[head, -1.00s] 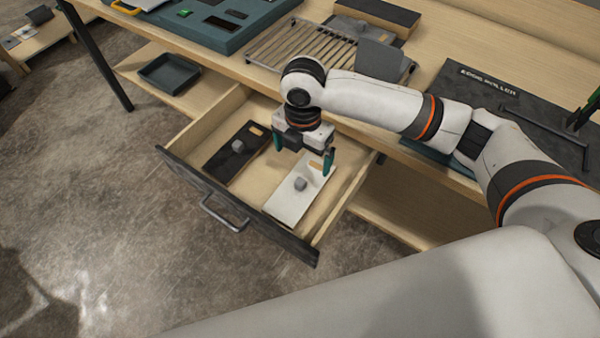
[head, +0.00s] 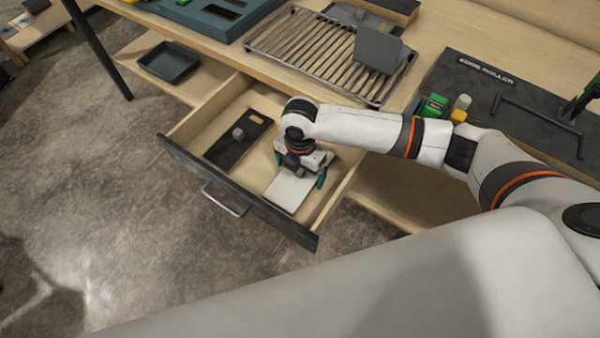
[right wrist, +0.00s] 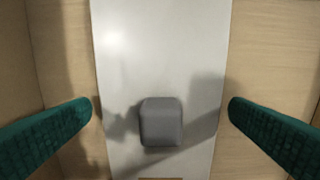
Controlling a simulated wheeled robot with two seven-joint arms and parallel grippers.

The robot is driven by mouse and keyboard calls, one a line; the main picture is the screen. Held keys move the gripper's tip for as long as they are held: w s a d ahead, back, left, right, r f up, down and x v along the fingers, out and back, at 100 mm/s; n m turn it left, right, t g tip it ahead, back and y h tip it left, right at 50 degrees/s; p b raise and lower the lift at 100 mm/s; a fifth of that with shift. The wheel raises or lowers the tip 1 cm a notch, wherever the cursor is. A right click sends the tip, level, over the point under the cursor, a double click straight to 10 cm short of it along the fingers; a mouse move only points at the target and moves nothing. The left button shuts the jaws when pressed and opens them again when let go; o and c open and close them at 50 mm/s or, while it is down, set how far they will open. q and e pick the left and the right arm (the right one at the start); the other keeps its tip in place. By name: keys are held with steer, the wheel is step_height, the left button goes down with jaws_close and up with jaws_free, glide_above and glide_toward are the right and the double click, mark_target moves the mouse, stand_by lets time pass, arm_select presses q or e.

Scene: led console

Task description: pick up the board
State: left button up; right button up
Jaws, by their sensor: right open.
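Two boards lie in the open drawer (head: 170,143). The white board (head: 289,192) lies on the right side and the dark board (head: 228,150) with a grey knob on the left side. In the right wrist view the white board (right wrist: 160,60) runs up the middle, with a grey rounded knob (right wrist: 161,122) on it. My right gripper (head: 299,178) is low over the white board and partly hides it. In the right wrist view its green fingers (right wrist: 160,112) are open, one on each side of the board and knob, touching neither visibly. My left gripper is not in view.
The drawer's front wall and handle (head: 225,201) stand near the gripper. The worktop above holds a slatted rack (head: 300,50), a grey plate (head: 380,55) and a black mat (head: 520,110). A teal tray (head: 168,62) sits on a lower shelf to the left.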

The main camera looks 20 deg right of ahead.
steer(key=shift+r, duration=0.1)
steer(key=c, duration=1)
